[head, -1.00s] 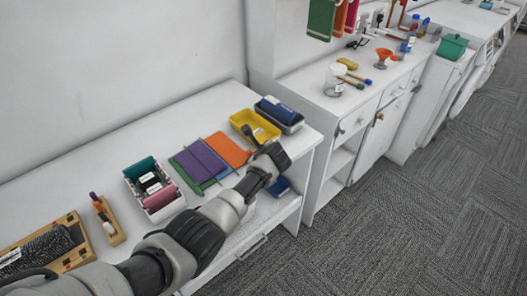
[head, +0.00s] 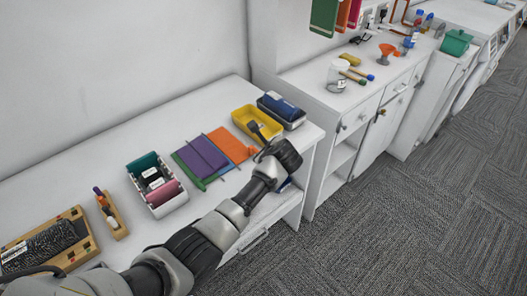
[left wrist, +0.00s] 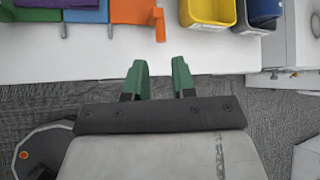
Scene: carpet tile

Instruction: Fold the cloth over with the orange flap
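The cloth lies on the white counter in panels. Its purple panel (head: 203,154) is on top of green and blue ones, and the orange flap (head: 231,147) is at its right. In the left wrist view the orange flap (left wrist: 131,11) shows at the top, with an orange tab sticking out over the counter top; a blue panel (left wrist: 88,12) is beside it. My left gripper (head: 260,138) is in front of the cloth's right end. In the left wrist view its green fingers (left wrist: 160,80) are apart with nothing between them, short of the cloth. My right gripper is out of view.
A yellow tray (head: 241,113) and a blue-grey bin (head: 293,122) stand right of the cloth. A white box of rolls (head: 167,208) and a wooden pen holder (head: 119,229) are to its left. A strip of bare counter lies in front of the cloth.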

